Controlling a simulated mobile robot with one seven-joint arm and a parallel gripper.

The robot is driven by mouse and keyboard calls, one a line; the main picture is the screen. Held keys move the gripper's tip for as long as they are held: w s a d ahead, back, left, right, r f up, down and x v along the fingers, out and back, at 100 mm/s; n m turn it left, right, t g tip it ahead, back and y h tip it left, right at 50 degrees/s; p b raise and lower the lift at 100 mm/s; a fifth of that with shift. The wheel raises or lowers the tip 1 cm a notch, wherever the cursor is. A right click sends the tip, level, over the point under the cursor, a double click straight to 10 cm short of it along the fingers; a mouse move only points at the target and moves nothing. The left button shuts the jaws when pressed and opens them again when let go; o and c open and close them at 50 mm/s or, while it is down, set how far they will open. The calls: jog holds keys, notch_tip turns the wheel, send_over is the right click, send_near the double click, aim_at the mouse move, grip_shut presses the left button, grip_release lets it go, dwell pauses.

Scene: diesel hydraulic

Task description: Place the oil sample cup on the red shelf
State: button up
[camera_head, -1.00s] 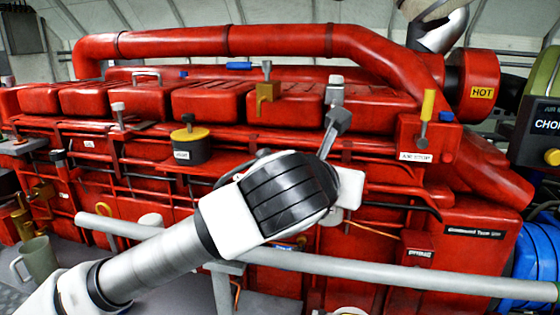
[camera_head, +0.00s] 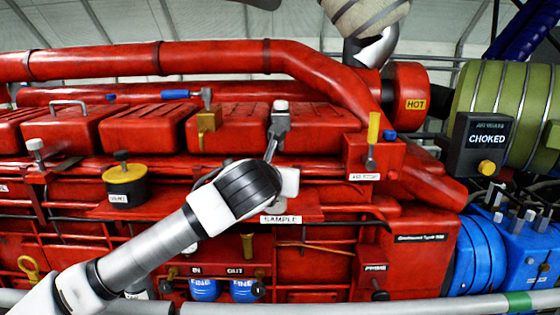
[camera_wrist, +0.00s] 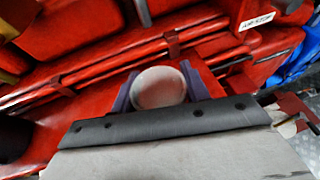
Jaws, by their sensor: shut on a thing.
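The oil sample cup (camera_wrist: 160,90) shows in the wrist view as a round, pale, whitish shape, seen end on. My gripper (camera_wrist: 159,76) is shut on it, with a bluish finger on either side. I cannot tell whether the cup touches the shelf.
A yellow-topped black pot (camera_head: 124,188) stands left of my arm. A grey lever (camera_head: 277,130) rises just behind my wrist. A yellow-handled AIR STOP lever (camera_head: 373,135) is to the right. A grey rail (camera_head: 400,306) crosses low in front.

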jog(key=w, duration=0.1)
jog(key=w+p, duration=0.1)
jog(key=shift+w+d, duration=0.3)
jog(key=shift+w, duration=0.1)
jog(key=w+p, duration=0.1)
jog(key=w, duration=0.1)
jog(key=w+d+p, duration=0.1)
jog(key=w, duration=0.1)
jog(key=shift+w+r, duration=0.15)
jog(key=shift+a+f+p, duration=0.1)
jog(key=shift+f+p, duration=0.35)
jog(key=shift+f, duration=0.15)
jog(key=shift+s+f, duration=0.2)
jog(key=shift+f, duration=0.15)
jog(key=shift+f+b, duration=0.2)
jog(key=shift+b, duration=0.25)
jog(key=o, duration=1)
jog(key=shift+o, duration=0.2)
jog(key=shift+r, duration=0.2)
